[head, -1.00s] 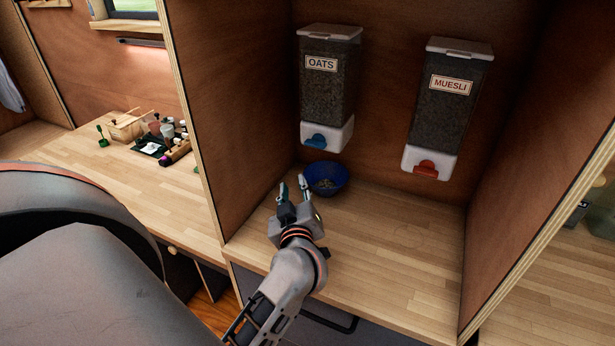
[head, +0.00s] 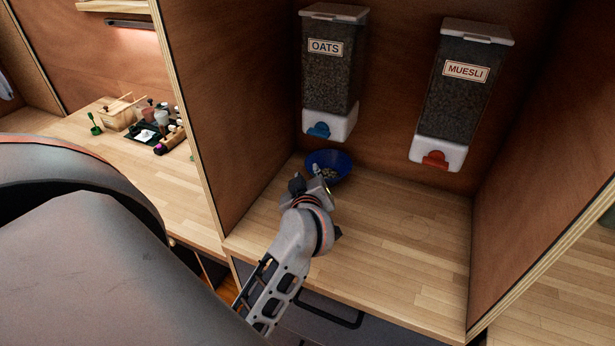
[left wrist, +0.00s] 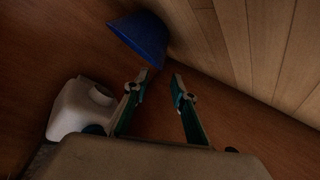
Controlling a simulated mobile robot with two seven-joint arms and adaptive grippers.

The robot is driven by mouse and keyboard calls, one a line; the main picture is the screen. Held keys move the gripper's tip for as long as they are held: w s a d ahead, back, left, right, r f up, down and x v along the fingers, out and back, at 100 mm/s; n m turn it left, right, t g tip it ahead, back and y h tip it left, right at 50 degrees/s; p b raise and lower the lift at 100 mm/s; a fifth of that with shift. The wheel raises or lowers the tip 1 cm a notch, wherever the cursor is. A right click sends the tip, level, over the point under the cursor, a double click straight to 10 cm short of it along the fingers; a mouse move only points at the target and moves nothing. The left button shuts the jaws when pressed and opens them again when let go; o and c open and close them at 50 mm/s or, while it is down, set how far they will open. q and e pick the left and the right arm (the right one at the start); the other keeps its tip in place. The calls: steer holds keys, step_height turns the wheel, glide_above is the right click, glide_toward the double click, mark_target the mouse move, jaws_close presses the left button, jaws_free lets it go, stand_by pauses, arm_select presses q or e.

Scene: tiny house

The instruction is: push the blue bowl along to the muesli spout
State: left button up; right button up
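The blue bowl (head: 340,160) stands on the wooden counter under the oats dispenser's spout (head: 319,130), with some pale flakes in it. The muesli dispenser (head: 462,95) hangs to the right; its red spout (head: 435,159) is over bare counter. My left gripper (head: 308,178) is at the bowl's near left side; its fingers are mostly hidden in the head view. In the left wrist view the left gripper (left wrist: 158,80) has its fingers apart with nothing between them, and the blue bowl (left wrist: 142,38) is just beyond the tips. I cannot tell whether they touch. My right gripper is not in view.
Wooden side walls (head: 245,90) close the niche at left and right. The counter (head: 400,235) is clear from the bowl to the right wall. A dark handle (head: 335,310) sits below the front edge. Small jars and a box stand on the far left worktop.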

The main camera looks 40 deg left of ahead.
mark_target(308, 164)
arm_select(q)
steer(key=x, duration=0.7)
steer(key=shift+a, duration=0.1)
steer(key=shift+c, duration=0.4)
jaws_close()
